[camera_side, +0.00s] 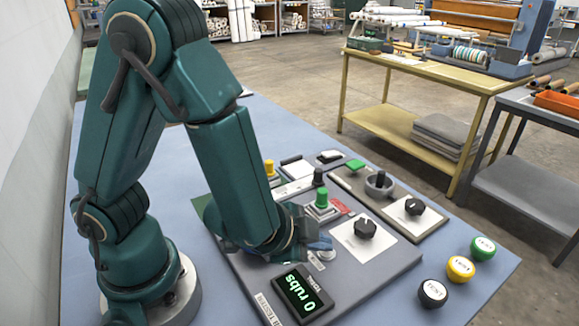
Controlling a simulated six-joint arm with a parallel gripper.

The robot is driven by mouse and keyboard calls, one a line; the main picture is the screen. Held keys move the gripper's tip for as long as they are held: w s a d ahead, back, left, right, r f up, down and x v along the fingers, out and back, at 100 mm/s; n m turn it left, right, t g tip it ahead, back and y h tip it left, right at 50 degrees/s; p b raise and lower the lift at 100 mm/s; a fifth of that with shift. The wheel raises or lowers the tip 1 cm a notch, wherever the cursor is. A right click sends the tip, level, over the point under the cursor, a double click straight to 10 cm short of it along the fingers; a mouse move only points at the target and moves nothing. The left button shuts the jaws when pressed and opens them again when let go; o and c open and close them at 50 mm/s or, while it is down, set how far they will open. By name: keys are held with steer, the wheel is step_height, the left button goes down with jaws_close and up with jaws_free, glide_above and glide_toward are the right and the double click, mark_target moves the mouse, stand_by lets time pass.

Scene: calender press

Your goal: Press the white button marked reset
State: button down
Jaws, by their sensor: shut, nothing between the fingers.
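My gripper (322,243) is shut and empty, low over the grey control panel (368,276), between the green button and the display. A small pale round part (326,255) shows right at the fingertips. It may be the white reset button, but its marking is not legible and the gripper partly hides it. I cannot tell whether the fingertips touch it. The tilted black display (303,294) in front reads "0 rubs" in green.
A black knob on a white plate (365,228) and a raised green button (322,198) stand close to my gripper. Behind are a yellow button (269,168) and more knobs (413,206). Black (433,293), yellow (461,268) and green (484,247) round pieces lie on the blue table at right.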

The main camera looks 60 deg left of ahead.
steer(key=shift+r, duration=0.8)
steer(key=shift+r, duration=2.5)
